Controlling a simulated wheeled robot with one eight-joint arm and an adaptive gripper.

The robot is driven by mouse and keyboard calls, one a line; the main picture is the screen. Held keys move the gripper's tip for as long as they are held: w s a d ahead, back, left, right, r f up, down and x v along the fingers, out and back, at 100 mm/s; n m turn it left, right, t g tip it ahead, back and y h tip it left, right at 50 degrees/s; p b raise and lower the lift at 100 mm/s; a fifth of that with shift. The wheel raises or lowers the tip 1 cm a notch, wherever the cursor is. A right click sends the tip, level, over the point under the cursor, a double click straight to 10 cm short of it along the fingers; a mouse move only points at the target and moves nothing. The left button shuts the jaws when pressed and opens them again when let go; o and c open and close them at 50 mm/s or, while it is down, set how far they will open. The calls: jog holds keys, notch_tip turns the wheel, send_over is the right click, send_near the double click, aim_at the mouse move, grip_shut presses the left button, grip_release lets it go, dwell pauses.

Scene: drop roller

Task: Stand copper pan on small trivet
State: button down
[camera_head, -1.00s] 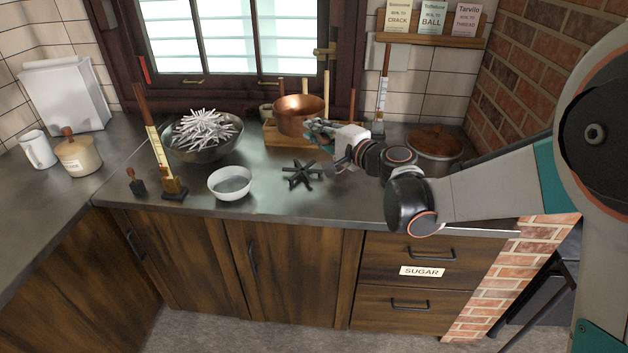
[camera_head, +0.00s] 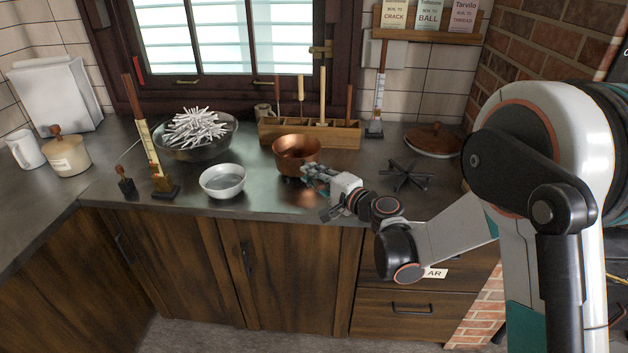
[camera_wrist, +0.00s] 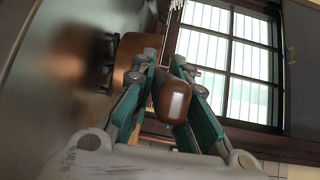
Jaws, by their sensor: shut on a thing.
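The copper pan (camera_head: 297,150) is upright at the middle of the counter, over the spot of the small dark trivet. In the wrist view the pan (camera_wrist: 128,50) shows beside the trivet's dark metal parts (camera_wrist: 106,58), which lie between it and the counter. I cannot tell whether the pan rests on the trivet or hangs just above it. My gripper (camera_head: 312,176) is at the pan's right front. In the wrist view its fingers (camera_wrist: 165,95) are shut around the brown handle (camera_wrist: 175,98). The pan hides most of the small trivet in the head view.
A larger black star-shaped trivet (camera_head: 406,176) lies to the right. A white bowl (camera_head: 222,182) stands to the left, with a metal bowl of white sticks (camera_head: 196,135) behind.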

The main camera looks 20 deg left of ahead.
jog(key=shift+f, duration=0.15)
jog(key=c, duration=1.6)
grip_release()
jog(key=shift+o, duration=0.2)
jog(key=shift+d, duration=0.1)
jog(key=shift+s+d, duration=0.2)
jog(key=shift+d, duration=0.1)
jog(key=p+v, duration=0.3)
jog(key=v, duration=0.8)
jog(key=shift+s+d, duration=0.1)
